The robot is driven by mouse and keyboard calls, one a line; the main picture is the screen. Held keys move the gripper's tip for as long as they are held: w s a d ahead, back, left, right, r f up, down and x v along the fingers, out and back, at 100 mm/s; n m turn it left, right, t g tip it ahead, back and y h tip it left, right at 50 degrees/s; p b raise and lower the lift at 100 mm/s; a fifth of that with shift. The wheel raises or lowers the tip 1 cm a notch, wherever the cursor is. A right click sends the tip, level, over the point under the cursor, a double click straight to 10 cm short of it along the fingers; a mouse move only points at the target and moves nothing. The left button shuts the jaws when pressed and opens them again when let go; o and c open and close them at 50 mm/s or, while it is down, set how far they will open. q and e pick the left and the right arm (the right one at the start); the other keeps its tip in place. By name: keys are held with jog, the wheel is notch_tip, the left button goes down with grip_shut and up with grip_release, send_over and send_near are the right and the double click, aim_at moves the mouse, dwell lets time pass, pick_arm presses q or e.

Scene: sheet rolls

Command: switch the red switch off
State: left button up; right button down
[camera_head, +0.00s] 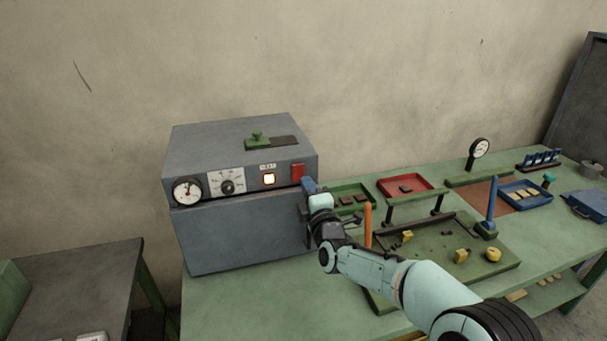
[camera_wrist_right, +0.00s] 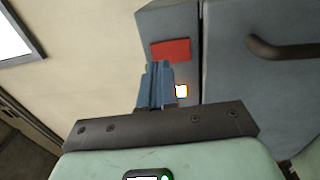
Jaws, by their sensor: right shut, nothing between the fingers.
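The red switch (camera_head: 298,173) is a small red block on the upper right of the grey machine's front (camera_head: 240,240). It also shows in the right wrist view (camera_wrist_right: 170,49), just beyond my fingertips. My right gripper (camera_head: 309,185) is at the machine's right front corner, close to the switch. Its blue fingers are shut and empty, and in the wrist view the fingertips (camera_wrist_right: 158,68) lie just short of the switch. I cannot tell whether they touch it. My left gripper is out of view.
A gauge (camera_head: 187,191) and a dial (camera_head: 227,186) sit left on the machine's front. A dark handle (camera_wrist_right: 292,50) stands out from the machine. Right of it, the green bench holds a red tray (camera_head: 425,192), a blue tray (camera_head: 540,188) and a green fixture (camera_head: 500,264).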

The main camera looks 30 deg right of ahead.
aim_at(301, 169)
jog(key=shift+p+x, duration=0.4)
jog(key=shift+x, duration=1.75)
jog(key=shift+w+r+p, duration=0.15)
jog(key=shift+r+p, duration=0.25)
jog(key=shift+p, duration=0.45)
jog(key=shift+f+g, duration=0.2)
jog(key=shift+g, duration=0.1)
jog(key=shift+d, duration=0.1)
